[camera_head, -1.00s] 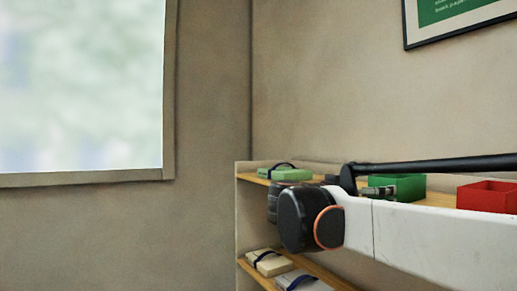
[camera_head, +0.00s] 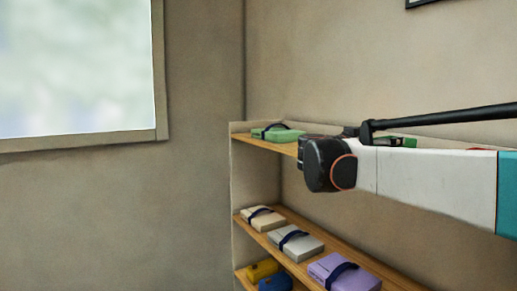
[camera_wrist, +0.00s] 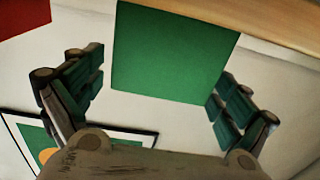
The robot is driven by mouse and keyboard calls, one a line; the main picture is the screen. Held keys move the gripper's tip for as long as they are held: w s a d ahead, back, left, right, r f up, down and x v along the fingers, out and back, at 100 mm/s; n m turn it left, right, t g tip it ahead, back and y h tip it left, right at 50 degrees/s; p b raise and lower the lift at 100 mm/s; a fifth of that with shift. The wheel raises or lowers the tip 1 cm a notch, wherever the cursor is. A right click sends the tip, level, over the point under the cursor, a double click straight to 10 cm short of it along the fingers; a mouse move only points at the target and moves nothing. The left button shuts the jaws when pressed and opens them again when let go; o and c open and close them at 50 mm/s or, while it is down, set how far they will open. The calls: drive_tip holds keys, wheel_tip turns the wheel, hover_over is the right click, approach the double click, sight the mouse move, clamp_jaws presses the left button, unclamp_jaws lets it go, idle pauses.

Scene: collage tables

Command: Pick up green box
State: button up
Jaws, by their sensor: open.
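The green box (camera_wrist: 175,50) fills the upper middle of the wrist view as a plain green face. In the head view only a small green part of it (camera_head: 402,142) shows behind my arm, on the top shelf. My gripper (camera_wrist: 160,72) is open in the wrist view, one dark-green finger pair on each side of the box. In the head view the fingers are hidden behind my arm.
A light green case (camera_head: 277,135) with a dark strap stands at the left end of the top shelf. A red box (camera_wrist: 18,14) is beside the green one. Lower shelves hold a cream case (camera_head: 263,219), a grey case (camera_head: 296,243) and a purple case (camera_head: 344,273).

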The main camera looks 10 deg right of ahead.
drive_tip(key=p+x, duration=0.1)
drive_tip(key=x, duration=0.3)
drive_tip(key=shift+w+d, duration=0.15)
drive_tip(key=c, duration=1.2)
